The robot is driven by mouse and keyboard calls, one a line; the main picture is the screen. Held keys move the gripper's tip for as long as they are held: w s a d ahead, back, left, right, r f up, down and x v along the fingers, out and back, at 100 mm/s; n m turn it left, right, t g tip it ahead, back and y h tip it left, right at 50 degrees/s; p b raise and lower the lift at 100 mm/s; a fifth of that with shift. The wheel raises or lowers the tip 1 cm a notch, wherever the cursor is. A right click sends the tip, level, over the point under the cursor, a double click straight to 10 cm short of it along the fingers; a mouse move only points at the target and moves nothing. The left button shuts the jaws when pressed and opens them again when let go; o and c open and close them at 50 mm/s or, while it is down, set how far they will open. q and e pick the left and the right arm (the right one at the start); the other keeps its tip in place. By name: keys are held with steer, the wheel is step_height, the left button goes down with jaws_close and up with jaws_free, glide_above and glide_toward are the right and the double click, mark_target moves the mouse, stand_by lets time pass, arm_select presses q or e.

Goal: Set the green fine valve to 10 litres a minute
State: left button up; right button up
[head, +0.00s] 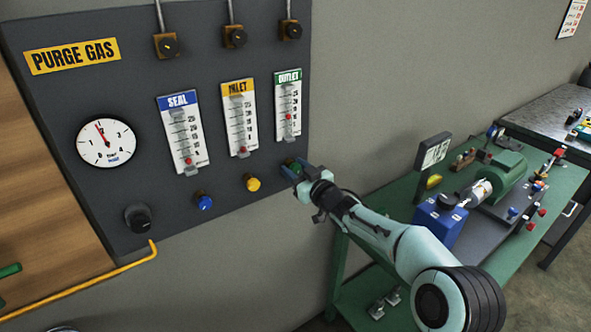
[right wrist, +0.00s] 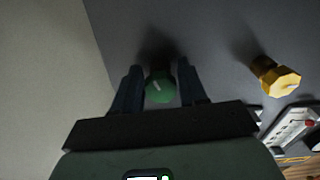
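The green fine valve (right wrist: 160,88) is a round knob with a pale mark, under the green-labelled OUTLET flowmeter (head: 288,107). My right gripper (head: 293,170) is at it; in the right wrist view its two fingers (right wrist: 160,85) stand on either side of the knob, close against it, and look shut on it. In the head view the gripper largely hides the knob. The OUTLET meter's red float (head: 289,117) stands in the lower half of its scale; the numbers are too small to read surely. My left gripper is not in view.
The yellow valve (head: 252,183) and blue valve (head: 204,201) sit left of the green one, under the INLET (head: 240,118) and SEAL (head: 181,133) meters. A pressure dial (head: 105,142) and black knob (head: 138,218) are further left. A green bench (head: 375,205) with equipment stands right.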

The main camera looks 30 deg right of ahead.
steer(key=c, duration=0.5)
steer(key=shift+c, duration=0.2)
steer(key=shift+m+p, duration=0.85)
steer(key=shift+m, duration=0.65)
steer(key=shift+f+m+p, duration=0.15)
steer(key=shift+m+p, duration=0.25)
steer(key=shift+m, duration=0.1)
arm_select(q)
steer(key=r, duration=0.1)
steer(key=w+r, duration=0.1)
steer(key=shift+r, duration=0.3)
arm_select(e)
steer(key=shift+a+f, duration=0.1)
steer(key=o, duration=1)
